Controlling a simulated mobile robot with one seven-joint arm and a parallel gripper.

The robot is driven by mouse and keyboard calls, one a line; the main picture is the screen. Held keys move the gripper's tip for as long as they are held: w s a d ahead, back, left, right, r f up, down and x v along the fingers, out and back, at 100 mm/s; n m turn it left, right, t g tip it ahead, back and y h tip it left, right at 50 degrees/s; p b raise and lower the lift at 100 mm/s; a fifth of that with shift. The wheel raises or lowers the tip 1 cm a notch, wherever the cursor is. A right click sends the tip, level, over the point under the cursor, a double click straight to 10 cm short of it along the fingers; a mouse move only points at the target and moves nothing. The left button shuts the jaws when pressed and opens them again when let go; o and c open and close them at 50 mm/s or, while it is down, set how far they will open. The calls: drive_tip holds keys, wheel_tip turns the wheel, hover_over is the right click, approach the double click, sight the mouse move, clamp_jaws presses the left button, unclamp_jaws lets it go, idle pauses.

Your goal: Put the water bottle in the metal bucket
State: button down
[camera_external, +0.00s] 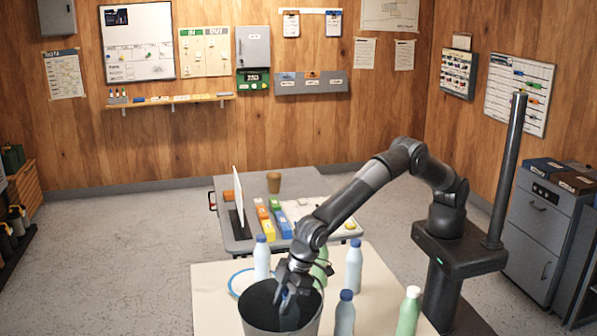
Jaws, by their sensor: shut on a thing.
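The metal bucket (257,323) is a grey open pail at the front of the pale near table. My gripper (284,294) points down into the bucket's mouth. It is shut on a water bottle (289,316), bluish and dim, which shows inside the bucket below the fingers. The fingers hide the bottle's top, and I cannot tell whether its base touches the bucket floor. Other bottles stand on the table: a pale blue one (262,262) behind the bucket, a pale blue one (354,270) to the right, and another pale blue one (345,318) beside the bucket.
A green bottle (320,270) stands behind my gripper, partly hidden, and a green bottle with a white cap (408,316) is at front right. A blue ring-shaped item (232,284) lies left of the bucket. A grey table (300,180) behind holds a screen, coloured boxes and a brown cup.

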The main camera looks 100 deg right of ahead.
drive_tip(key=c, duration=1.1)
unclamp_jaws()
drive_tip(key=shift+f, duration=0.1)
drive_tip(key=shift+o, duration=0.2)
drive_tip(key=v, duration=1.2)
drive_tip(key=s+d+r+m, duration=0.1)
drive_tip(key=s+d+r, duration=0.7)
drive_tip(key=d, duration=0.4)
drive_tip(key=s+d+r+m, duration=0.1)
drive_tip(key=s+d+r, duration=0.6)
drive_tip(key=s+d, duration=0.35)
drive_tip(key=s+d+f, duration=0.2)
drive_tip(key=s+d, duration=0.2)
drive_tip(key=s, duration=0.4)
drive_tip(key=s+d+f, duration=0.2)
drive_tip(key=s+d, duration=0.2)
drive_tip(key=s, duration=0.5)
drive_tip(key=s+d+f+m+t+h, duration=0.1)
drive_tip(key=s+d, duration=0.3)
drive_tip(key=s, duration=0.5)
drive_tip(key=shift+s+d+f, duration=0.25)
drive_tip(key=shift+d+f, duration=0.15)
drive_tip(key=shift+f, duration=0.35)
